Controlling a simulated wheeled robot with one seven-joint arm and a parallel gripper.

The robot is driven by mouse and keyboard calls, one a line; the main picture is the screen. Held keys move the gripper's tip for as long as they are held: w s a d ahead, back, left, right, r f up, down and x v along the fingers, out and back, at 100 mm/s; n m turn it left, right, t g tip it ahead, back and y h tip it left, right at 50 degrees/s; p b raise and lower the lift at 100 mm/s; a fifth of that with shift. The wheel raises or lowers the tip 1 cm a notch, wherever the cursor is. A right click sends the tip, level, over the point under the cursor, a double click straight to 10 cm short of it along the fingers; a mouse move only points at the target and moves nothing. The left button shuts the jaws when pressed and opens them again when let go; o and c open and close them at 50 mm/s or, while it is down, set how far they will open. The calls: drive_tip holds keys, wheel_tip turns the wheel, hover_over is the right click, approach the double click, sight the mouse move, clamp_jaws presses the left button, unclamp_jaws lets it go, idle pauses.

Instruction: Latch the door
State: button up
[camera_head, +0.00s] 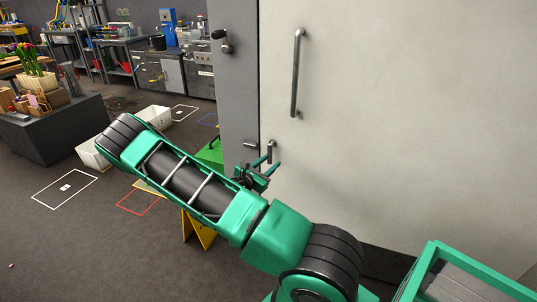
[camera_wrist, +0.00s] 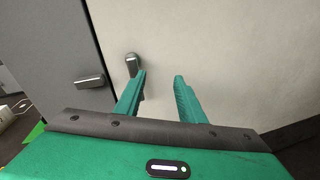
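The pale door (camera_head: 400,110) stands flush beside the grey frame (camera_head: 232,95) and looks closed. A small metal latch lever (camera_head: 271,147) sits upright near the door's left edge. A short horizontal metal catch (camera_head: 250,143) is on the frame to its left. In the wrist view the latch lever (camera_wrist: 132,64) is just beyond my left finger, which hides its lower part; the catch (camera_wrist: 90,81) is further left. My gripper (camera_wrist: 160,77) is open and empty, its fingers pointing at the door; whether the left finger touches the lever I cannot tell. My gripper (camera_head: 274,163) is low beside the latch.
A long vertical handle (camera_head: 297,72) is higher on the door. A dark-knobbed lever (camera_head: 221,37) is on the frame. A yellow stand (camera_head: 198,230) and a green object (camera_head: 210,153) are near the frame's foot. White bins (camera_head: 153,116) stand on the floor at left.

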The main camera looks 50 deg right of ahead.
sight(269, 152)
drive_tip(key=w+a+f+n+t, duration=0.2)
drive_tip(key=w+f+n+t, duration=0.1)
drive_tip(key=w+n, duration=0.15)
drive_tip(key=shift+n, duration=0.25)
drive_tip(key=x, duration=1)
drive_tip(key=shift+s+d+r, duration=0.25)
drive_tip(key=shift+d+r, duration=0.05)
drive_tip(key=shift+d, duration=0.15)
clamp_jaws()
drive_tip(key=shift+w+a, duration=0.1)
drive_tip(key=shift+w, duration=0.05)
